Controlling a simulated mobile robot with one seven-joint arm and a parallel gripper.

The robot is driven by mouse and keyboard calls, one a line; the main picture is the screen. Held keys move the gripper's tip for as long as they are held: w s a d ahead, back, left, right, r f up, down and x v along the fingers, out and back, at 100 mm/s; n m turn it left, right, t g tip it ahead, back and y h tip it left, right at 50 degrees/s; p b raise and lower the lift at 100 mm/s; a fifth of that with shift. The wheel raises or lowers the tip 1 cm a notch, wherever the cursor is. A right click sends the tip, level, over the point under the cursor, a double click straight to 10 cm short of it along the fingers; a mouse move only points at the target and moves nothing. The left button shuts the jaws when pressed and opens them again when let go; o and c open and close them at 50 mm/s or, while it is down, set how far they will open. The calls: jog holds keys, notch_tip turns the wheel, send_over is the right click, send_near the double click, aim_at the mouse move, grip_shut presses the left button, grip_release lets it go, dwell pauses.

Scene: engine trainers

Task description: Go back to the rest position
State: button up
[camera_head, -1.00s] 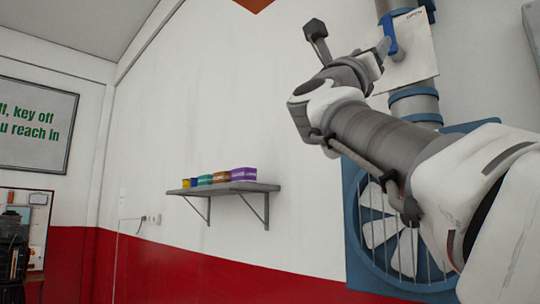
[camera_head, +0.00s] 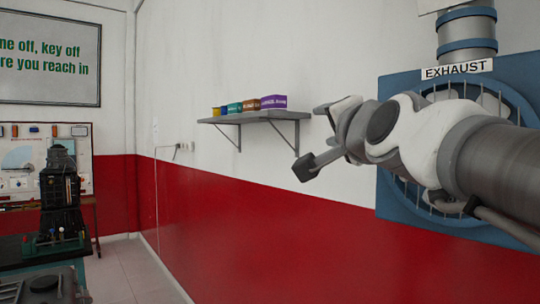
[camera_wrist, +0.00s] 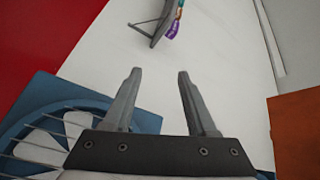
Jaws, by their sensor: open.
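My gripper (camera_wrist: 159,73) is open, with its two grey fingers apart and nothing between them in the wrist view. In the head view my arm reaches in from the right, in front of the exhaust fan. My gripper (camera_head: 321,109) there is seen from the side, at the arm's left end, and appears to the right of the shelf. Its fingers are small and partly hidden by the wrist in that view.
A wall shelf (camera_head: 250,118) holds several coloured boxes. The blue-framed exhaust fan (camera_head: 398,88) is on the wall behind my arm. An engine trainer (camera_head: 60,190) stands at the left, under a sign (camera_head: 50,62). Open floor (camera_head: 125,270) shows between trainer and wall.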

jog(key=s+d+f+n+g+p, duration=0.1)
jog(key=s+f+n+g, duration=0.3)
jog(key=f, duration=0.7)
jog(key=s+d+f+n+g+h+p, duration=0.1)
jog(key=s+d+f+n+g, duration=0.1)
jog(key=s+f, duration=0.7)
jog(key=s+d+f+n+g+h, duration=0.1)
jog(key=s+f+n+g, duration=0.4)
jog(key=f, duration=1)
jog(key=shift+s+d+f+n+g+p, duration=0.3)
jog(key=shift+s+g+p, duration=0.1)
jog(key=shift+s+g, duration=0.7)
jog(key=shift+a+r, duration=0.1)
jog(key=shift+c, duration=0.6)
jog(key=shift+d, duration=0.2)
